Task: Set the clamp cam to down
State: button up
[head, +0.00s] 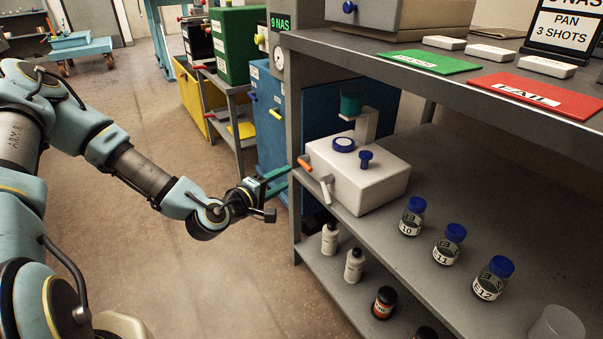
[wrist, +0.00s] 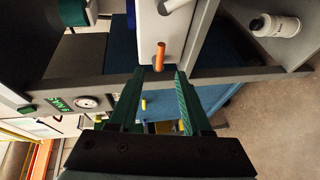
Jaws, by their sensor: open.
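A white box-shaped device (head: 360,172) stands on the grey shelf, with a blue ring, a blue knob and a dark green cup on top. Its near side carries a short orange lever (head: 304,164) and a pale lever (head: 327,187) that slants downward. No label shows which one is the clamp cam. My gripper (head: 284,181) is just left of the device, its green fingers pointing at the orange lever. In the wrist view the orange lever (wrist: 160,56) appears between and just beyond the open, empty fingertips (wrist: 160,74); contact is not visible.
A grey shelf post (head: 293,150) stands close by my fingers. Blue-capped jars (head: 447,245) stand right of the device. White bottles (head: 354,266) are on the lower shelf. A blue cabinet (head: 268,130) is behind. The floor left of the shelf is clear.

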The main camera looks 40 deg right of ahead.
jog(key=x, duration=0.9)
jog(key=shift+b, duration=0.3)
grip_shut()
